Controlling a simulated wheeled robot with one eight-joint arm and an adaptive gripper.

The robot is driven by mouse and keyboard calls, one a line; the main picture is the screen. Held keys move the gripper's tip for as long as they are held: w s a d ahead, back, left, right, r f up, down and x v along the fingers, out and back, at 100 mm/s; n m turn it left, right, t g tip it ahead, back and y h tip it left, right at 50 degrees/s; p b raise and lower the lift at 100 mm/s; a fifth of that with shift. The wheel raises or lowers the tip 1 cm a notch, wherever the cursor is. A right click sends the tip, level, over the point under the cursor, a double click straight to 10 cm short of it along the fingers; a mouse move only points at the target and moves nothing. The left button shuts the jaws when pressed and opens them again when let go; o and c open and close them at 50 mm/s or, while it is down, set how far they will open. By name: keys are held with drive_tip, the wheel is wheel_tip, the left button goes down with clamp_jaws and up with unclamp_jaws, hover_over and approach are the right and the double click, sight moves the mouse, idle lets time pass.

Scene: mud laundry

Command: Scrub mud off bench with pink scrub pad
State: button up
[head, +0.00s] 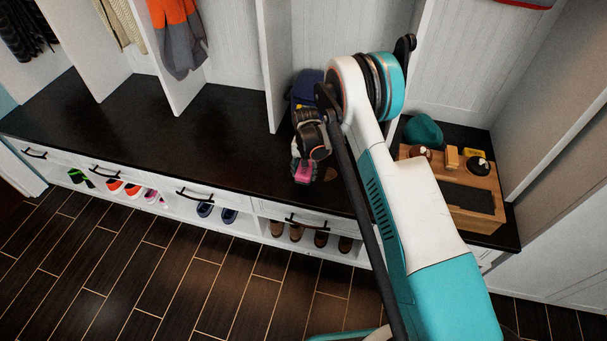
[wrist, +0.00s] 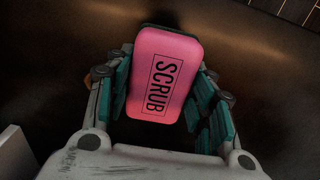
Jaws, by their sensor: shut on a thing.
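The pink scrub pad (wrist: 165,75), marked "SCRUB", is held between the fingers of my gripper (wrist: 162,88), which is shut on it. In the head view the pad (head: 302,171) shows as a small pink patch below my wrist, low over the dark bench (head: 190,125). I cannot tell whether the pad touches the bench. A brown mud patch (head: 328,174) lies on the bench just right of my gripper (head: 304,173), partly hidden by my arm. A bit of brown (wrist: 88,78) also shows beside the left fingers in the wrist view.
A wooden organizer (head: 483,217) with small items and a teal hat (head: 424,131) stands at the right end. A dark blue object (head: 307,84) sits behind my wrist. White dividers (head: 277,70) rise from the bench. Its left part is clear; shoes sit in cubbies below.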

drive_tip(key=shift+r+p, duration=0.3)
drive_tip(key=shift+r, duration=0.9)
